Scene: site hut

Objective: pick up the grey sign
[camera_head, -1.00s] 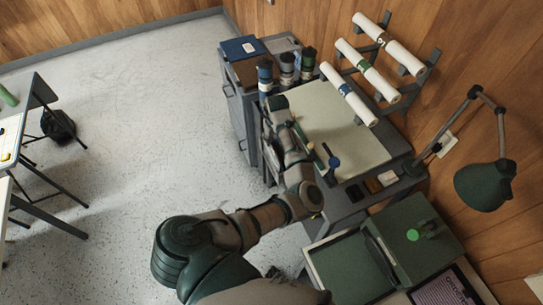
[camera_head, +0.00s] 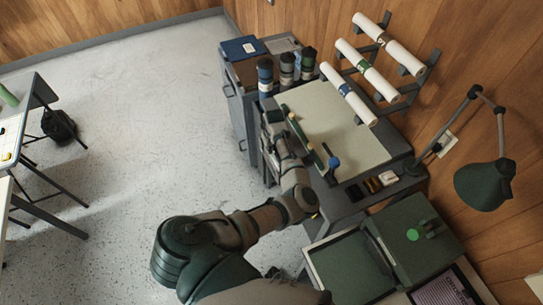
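I cannot make out a clear grey sign in this view. A dark panel with pale lettering (camera_head: 445,292) is cut off by the bottom right edge. I cannot tell if it is the sign. My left gripper (camera_head: 271,112) is at the left edge of the drawing board (camera_head: 345,125), just in front of the dark bottles. Its fingers are small and partly hidden, so I cannot tell whether they are open or hold anything. My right gripper is not in view.
A green rod (camera_head: 297,130) and a blue-topped tool (camera_head: 333,163) are on the board. Several bottles (camera_head: 286,68) and a blue folder (camera_head: 243,48) stand behind. A green open case (camera_head: 415,240) and a lamp (camera_head: 485,185) are at right.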

